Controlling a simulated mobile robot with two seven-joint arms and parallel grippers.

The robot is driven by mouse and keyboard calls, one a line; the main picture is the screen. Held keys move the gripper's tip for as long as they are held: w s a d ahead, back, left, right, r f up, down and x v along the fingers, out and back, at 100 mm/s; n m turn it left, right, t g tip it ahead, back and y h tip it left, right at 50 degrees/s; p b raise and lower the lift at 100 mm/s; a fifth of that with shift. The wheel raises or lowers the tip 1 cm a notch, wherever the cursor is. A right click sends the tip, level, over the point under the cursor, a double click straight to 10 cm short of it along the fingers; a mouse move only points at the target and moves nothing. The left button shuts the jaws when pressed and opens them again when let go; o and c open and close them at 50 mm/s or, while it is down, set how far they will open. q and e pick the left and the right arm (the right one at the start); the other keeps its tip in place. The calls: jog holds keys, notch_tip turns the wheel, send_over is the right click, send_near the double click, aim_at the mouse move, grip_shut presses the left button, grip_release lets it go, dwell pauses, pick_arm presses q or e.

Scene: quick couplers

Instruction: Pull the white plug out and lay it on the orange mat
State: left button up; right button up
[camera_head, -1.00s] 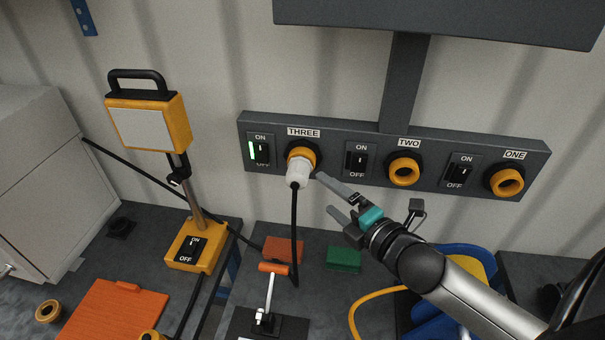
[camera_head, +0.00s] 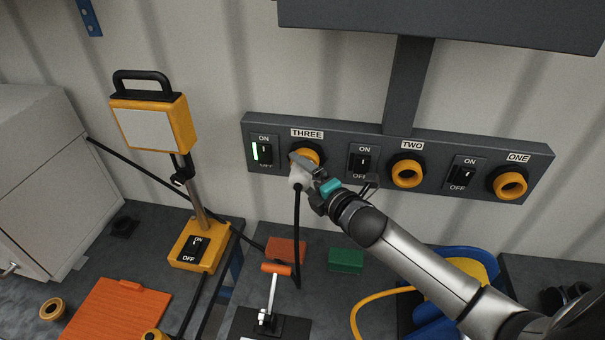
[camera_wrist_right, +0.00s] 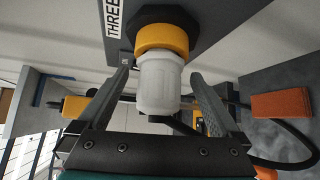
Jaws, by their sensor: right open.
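The white plug (camera_head: 296,181) sits in the orange ring of socket THREE (camera_head: 310,153) on the grey wall panel, and its black cable hangs down. My right gripper (camera_head: 304,172) is at the plug and partly hides it. In the right wrist view the white plug (camera_wrist_right: 158,84) stands between the two open fingers of my right gripper (camera_wrist_right: 160,88), with a gap on each side. The orange mat (camera_head: 115,310) lies flat on the bench at the lower left. My left gripper is not in view.
The switch left of socket THREE (camera_head: 263,152) shows a green light. Sockets TWO (camera_head: 407,173) and ONE (camera_head: 510,183) are empty. A yellow lamp (camera_head: 190,246) stands between mat and panel. A lever clamp (camera_head: 270,292) stands below the plug, near a green block (camera_head: 346,260).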

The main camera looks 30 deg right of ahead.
jog(key=shift+w, duration=0.25)
jog(key=shift+c, duration=0.2)
jog(key=shift+s+a, duration=0.1)
grip_shut()
dwell(1.0)
